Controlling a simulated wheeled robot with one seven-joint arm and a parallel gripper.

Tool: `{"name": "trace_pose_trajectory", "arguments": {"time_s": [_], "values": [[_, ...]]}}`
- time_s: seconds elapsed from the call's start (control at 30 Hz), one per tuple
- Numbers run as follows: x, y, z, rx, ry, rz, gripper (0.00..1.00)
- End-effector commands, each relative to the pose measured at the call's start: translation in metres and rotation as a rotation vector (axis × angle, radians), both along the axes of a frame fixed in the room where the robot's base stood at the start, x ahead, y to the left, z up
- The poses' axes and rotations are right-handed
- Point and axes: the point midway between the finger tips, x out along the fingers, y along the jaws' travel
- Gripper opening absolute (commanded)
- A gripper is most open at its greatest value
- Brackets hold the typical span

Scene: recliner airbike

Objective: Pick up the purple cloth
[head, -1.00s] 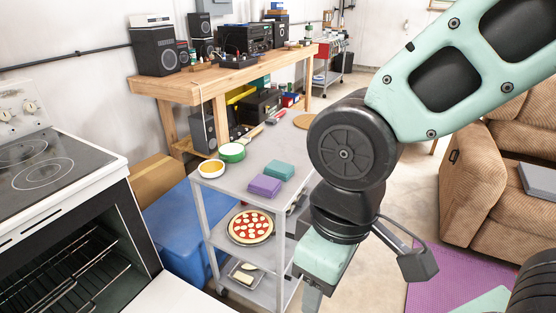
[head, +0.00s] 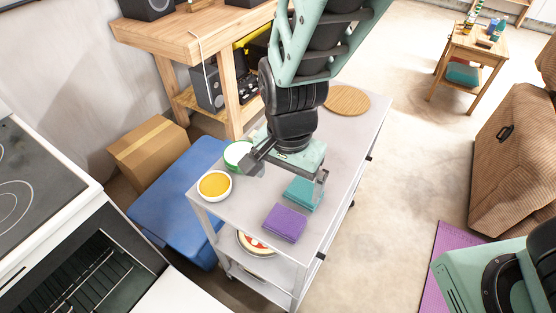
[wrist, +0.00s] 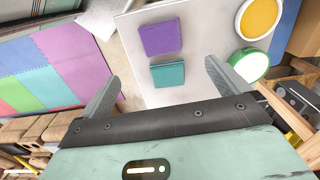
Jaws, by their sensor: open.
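The purple cloth (head: 285,222) is a folded square lying flat on the top shelf of the grey cart (head: 348,140), near its front edge. It also shows in the wrist view (wrist: 161,38), ahead of my fingers. A folded teal cloth (head: 303,193) lies just behind it, and in the wrist view (wrist: 167,74) it is nearer my gripper. My gripper (wrist: 160,85) is open and empty, above the cart top, with its two fingers spread wide. In the head view my gripper (head: 292,180) is over the teal cloth side, apart from the purple cloth.
A bowl of yellow food (head: 214,185) and a green-rimmed white bowl (head: 238,155) stand left of the cloths. A round wooden board (head: 347,100) lies at the cart's far end. A pizza (head: 254,244) is on a lower shelf. The oven door (head: 180,293) hangs open nearby.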

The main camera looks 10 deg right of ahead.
Motion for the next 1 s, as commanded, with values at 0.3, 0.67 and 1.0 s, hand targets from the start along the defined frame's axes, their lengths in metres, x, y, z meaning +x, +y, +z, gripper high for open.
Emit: {"name": "trace_pose_trajectory", "arguments": {"time_s": [0.3, 0.67, 1.0], "values": [[0.0, -0.002, -0.07, -0.003, 0.004, -0.003, 1.0], [0.0, -0.001, -0.112, -0.001, 0.002, 0.002, 1.0], [0.004, 0.001, -0.155, -0.002, 0.003, 0.001, 1.0]]}}
